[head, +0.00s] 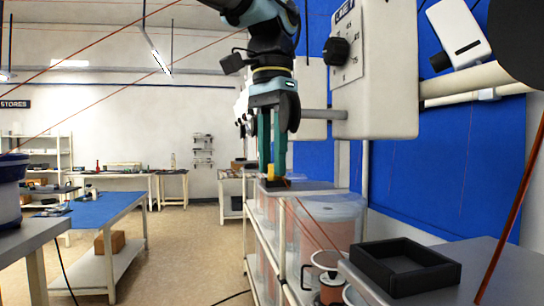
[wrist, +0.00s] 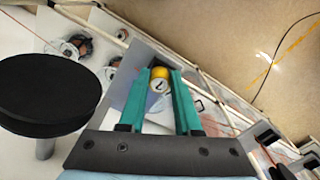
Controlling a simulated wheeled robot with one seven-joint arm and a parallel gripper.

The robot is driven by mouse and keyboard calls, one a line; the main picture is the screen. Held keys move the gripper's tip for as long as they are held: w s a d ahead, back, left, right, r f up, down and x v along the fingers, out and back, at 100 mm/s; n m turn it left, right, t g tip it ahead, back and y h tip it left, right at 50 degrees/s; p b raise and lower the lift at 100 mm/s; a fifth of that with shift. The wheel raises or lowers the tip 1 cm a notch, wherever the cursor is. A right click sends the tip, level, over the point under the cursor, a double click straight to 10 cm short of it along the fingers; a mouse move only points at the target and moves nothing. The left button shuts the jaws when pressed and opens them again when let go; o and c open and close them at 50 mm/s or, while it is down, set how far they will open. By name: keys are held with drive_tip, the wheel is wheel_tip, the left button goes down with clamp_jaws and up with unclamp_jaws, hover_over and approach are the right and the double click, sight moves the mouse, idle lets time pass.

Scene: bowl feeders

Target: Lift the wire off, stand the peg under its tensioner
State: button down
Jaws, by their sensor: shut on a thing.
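My gripper (head: 272,174) points down with its teal fingers closed on a small yellow piece (head: 270,171), which may be the peg. In the wrist view the piece (wrist: 159,78) sits between the fingertips, with a yellow top and a paler face with a dark mark. My gripper (wrist: 158,82) hides its sides. In the head view it is above or at a grey shelf top (head: 310,187); contact cannot be told. A pale box with a black knob and scale (head: 375,70) is up to the right. Thin copper-coloured wires (head: 93,62) cross the upper left.
A black open tray (head: 405,265) stands on the grey bench at front right. Clear tubs (head: 328,228) stand on the white rack. A black disc (wrist: 45,90) is at the wrist view's left, beside copper spools (wrist: 78,46). Open floor (head: 185,255) lies left of the rack.

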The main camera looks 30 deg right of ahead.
drive_tip(key=shift+f, duration=0.1)
drive_tip(key=c, duration=0.5)
unclamp_jaws()
